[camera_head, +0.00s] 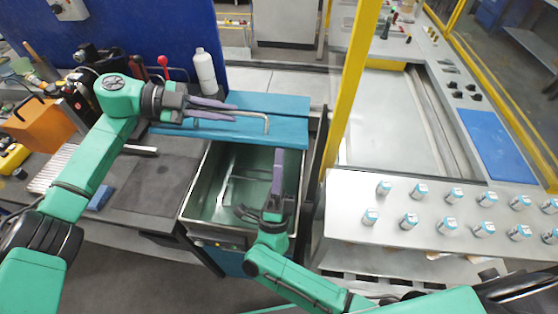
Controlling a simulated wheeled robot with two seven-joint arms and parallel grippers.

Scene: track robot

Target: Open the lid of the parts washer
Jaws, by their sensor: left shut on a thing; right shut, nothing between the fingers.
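The parts washer's basin (222,205) is a grey-green metal tub in the middle of the view, its inside exposed. The washer's teal lid (285,135) stands behind the basin's far edge, swung up off the opening. A thin metal bar handle (262,119) runs along the lid. My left gripper (232,110) reaches in from the left and is shut on the handle, in front of the lid. My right gripper (279,152) is shut and empty, pointing away from me over the basin's right side. The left gripper hides part of the handle.
A workbench (150,190) with an orange box (40,130) and tools is at left. A white bottle (204,70) stands behind the lid. A yellow post (350,85) rises right of the washer. Several small cans stand on the grey table (345,185) at right.

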